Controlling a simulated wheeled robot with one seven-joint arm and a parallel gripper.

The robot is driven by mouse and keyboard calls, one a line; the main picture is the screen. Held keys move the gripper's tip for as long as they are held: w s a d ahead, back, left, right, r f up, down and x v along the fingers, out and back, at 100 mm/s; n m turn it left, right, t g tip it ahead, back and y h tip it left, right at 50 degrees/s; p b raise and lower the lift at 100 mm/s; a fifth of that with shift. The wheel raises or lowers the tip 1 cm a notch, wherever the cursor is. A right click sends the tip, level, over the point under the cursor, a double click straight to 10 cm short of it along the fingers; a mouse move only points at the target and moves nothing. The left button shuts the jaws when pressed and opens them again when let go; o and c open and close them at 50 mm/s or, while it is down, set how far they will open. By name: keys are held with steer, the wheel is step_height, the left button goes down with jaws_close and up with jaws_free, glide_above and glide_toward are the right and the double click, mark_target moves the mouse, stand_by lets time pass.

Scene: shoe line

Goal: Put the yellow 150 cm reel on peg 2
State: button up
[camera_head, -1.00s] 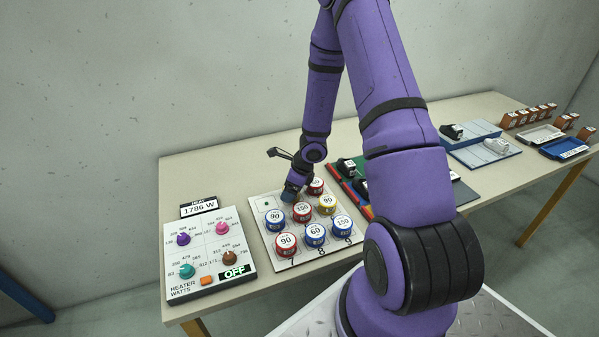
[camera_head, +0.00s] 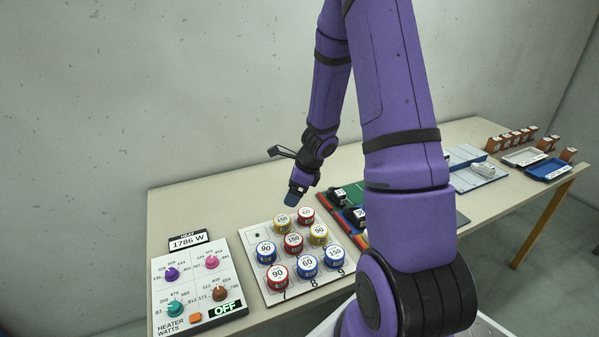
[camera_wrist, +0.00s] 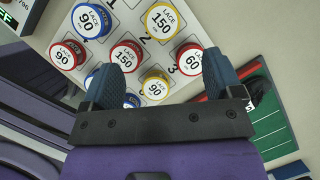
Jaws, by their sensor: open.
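The yellow 150 reel (camera_head: 282,223) lies in the middle of the board's back row, and its label faces up. By the row numbering, that is the peg 2 place; the reel covers the peg itself. It also shows in the wrist view (camera_wrist: 163,22), near the printed 3 and the red 60 reel (camera_wrist: 190,61). My gripper (camera_head: 292,198) is above the back of the board, clear of the reels. In the wrist view its fingers (camera_wrist: 170,60) are spread apart with nothing held between them.
The board (camera_head: 257,227) has a bare peg at its back left. Several red, blue and yellow reels fill its other places. A heater panel (camera_head: 190,300) reading OFF stands left. A green-and-red rack (camera_head: 350,192) with black items stands right. Trays (camera_head: 525,157) lie farther right.

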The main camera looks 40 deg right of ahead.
steer(key=s+a+r+n, duration=0.3)
steer(key=a+r+n, duration=0.35)
steer(key=r, duration=0.45)
steer(key=s+a+r+n, duration=0.2)
steer(key=a+r+n, duration=0.4)
steer(key=r+n, duration=0.3)
steer(key=s+a+r+n+h, duration=0.1)
steer(key=s+r+n, duration=0.5)
steer(key=s, duration=0.3)
steer(key=s+a+r+n+t+h, duration=0.1)
steer(key=s+a+r+n+h, duration=0.1)
steer(key=s+r+n, duration=0.4)
steer(key=s, duration=0.3)
steer(key=shift+s+r+t, duration=0.2)
steer(key=shift+t, duration=0.1)
